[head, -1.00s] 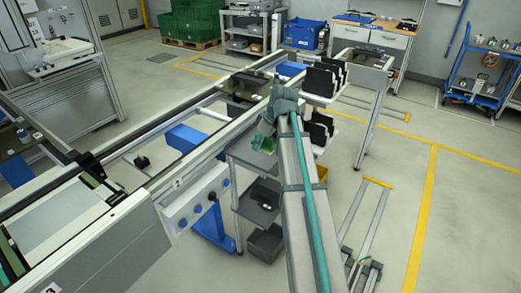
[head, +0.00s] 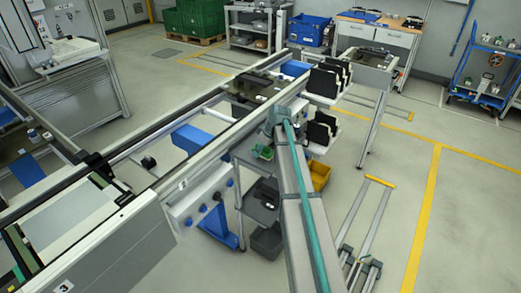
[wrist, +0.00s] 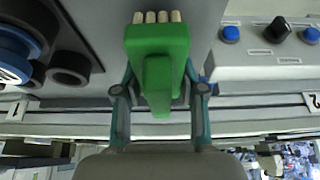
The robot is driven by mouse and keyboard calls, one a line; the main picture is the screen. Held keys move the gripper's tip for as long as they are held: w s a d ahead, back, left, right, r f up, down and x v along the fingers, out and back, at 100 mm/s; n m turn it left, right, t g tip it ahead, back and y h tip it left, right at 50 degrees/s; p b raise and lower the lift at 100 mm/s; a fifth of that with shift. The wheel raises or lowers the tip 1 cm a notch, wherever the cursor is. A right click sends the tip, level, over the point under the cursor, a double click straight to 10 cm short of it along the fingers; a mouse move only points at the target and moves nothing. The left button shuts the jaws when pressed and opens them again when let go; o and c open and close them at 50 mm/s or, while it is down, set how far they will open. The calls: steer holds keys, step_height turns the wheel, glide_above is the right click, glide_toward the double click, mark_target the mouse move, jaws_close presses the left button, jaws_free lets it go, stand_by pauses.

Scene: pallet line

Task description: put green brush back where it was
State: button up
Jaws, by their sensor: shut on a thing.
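The green brush (wrist: 157,42) is held in my gripper (wrist: 160,92), with a finger on each side of its green body. Its pale bristles point to the top of the wrist view, over a plain grey surface (wrist: 205,20). In the head view the brush (head: 263,152) shows as a small green patch at the end of my arm, above the grey shelf stand beside the line. My gripper is partly hidden there by my arm. I cannot tell whether the brush touches the surface below it.
Dark and blue rings (wrist: 68,68) lie left of the brush in the wrist view. A control panel with blue buttons (wrist: 230,34) is at the right. Black holders (head: 322,128) stand behind.

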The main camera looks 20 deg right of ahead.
steer(key=shift+f, duration=0.4)
steer(key=shift+f, duration=0.1)
steer(key=shift+f, duration=0.15)
steer(key=o, duration=1.1)
steer(key=shift+r, duration=0.2)
steer(key=b+v, duration=0.2)
steer(key=v, duration=1)
steer(key=shift+b, duration=0.3)
